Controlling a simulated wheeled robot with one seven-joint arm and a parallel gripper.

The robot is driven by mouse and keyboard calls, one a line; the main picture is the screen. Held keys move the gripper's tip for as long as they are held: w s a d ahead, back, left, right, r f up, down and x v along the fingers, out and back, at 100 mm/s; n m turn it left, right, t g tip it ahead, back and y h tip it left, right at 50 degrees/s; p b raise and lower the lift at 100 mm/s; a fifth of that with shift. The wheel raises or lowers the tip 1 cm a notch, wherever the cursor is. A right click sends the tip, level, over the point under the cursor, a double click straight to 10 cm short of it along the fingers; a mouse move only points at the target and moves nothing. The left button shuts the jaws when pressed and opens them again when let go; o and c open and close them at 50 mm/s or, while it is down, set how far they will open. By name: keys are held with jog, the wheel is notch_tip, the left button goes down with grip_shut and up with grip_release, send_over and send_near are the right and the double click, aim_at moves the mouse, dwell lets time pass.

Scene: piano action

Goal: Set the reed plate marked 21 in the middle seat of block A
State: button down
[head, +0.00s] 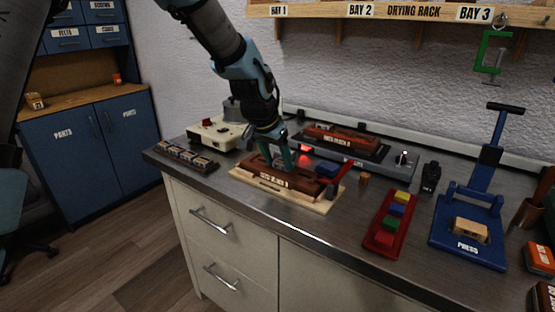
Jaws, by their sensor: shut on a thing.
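A brown block (268,178) lies on a pale wooden board (312,206) at the front of the bench. Its white label is too small to read surely, so I cannot confirm it as block A. My gripper (288,168) points down at the block's top, near its middle. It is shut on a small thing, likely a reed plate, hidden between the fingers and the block. I cannot read its number or tell whether it is in a seat. A dark tray (188,158) with several small labelled pieces is at the bench's left end.
A second brown block (342,138) sits in a grey fixture behind. A cream device (212,132) stands behind left. A red tray (379,241) with coloured blocks and a blue press (469,247) are right. A red-handled tool (340,178) stands close right of the front block.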

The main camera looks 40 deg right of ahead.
grip_release()
dwell(0.3)
jog(key=b+v, duration=0.2)
jog(key=v, duration=0.8)
jog(key=shift+a+r, duration=0.15)
jog(key=shift+r, duration=0.2)
jog(key=w+a+f+n+y, duration=0.1)
jog(key=w+a+f+n, duration=0.15)
jog(key=a, duration=0.45)
jog(key=w+a+f+n+t, duration=0.1)
jog(key=w+a+n, duration=0.1)
jog(key=w+a, duration=0.35)
jog(key=w+a+f+n+y, duration=0.1)
jog(key=w+a+f+n, duration=0.1)
jog(key=a, duration=0.6)
jog(key=s+a+f+n, duration=0.1)
jog(key=a+f+n, duration=0.1)
jog(key=a, duration=0.6)
jog(key=s+a+f+n+y, duration=0.1)
jog(key=s+a+f+n, duration=0.1)
jog(key=a, duration=0.6)
jog(key=s+a+f+n+y, duration=0.1)
jog(key=s+a+f+n, duration=0.1)
jog(key=a, duration=0.6)
jog(key=shift+a+n+g, duration=0.2)
jog(key=shift+n+g, duration=0.1)
jog(key=shift+n, duration=0.35)
